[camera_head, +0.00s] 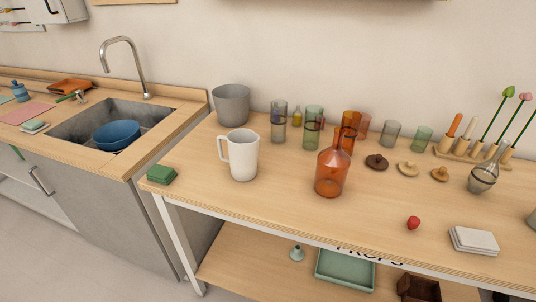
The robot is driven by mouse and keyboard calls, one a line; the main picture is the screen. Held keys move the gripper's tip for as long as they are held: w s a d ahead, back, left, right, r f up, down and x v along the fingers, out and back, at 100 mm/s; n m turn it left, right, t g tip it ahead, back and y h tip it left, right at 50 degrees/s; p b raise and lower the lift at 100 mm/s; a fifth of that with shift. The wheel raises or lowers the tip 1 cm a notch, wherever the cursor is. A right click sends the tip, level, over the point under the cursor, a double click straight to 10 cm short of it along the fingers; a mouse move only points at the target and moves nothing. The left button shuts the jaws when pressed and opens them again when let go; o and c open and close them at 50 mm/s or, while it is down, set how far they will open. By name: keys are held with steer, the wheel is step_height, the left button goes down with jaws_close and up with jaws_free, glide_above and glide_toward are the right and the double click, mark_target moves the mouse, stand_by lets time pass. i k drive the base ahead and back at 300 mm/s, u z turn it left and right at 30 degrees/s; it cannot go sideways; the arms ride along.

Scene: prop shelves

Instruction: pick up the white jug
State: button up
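The white jug (243,157) stands upright on the wooden top of the prop shelf (277,207), left of the picture's middle. Its handle is on its left side and its open top faces up. Nothing covers it in this view. My gripper does not show in the head view.
A green block (161,175) lies left of the jug, and a grey pot (231,104) stands behind it. An orange glass bottle (332,172) stands to its right, with several glasses behind. A sink (104,124) with a blue bowl (117,135) is at left. The shelf top in front is clear.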

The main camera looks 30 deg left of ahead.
mark_target(243, 144)
steer(key=u, duration=1.55)
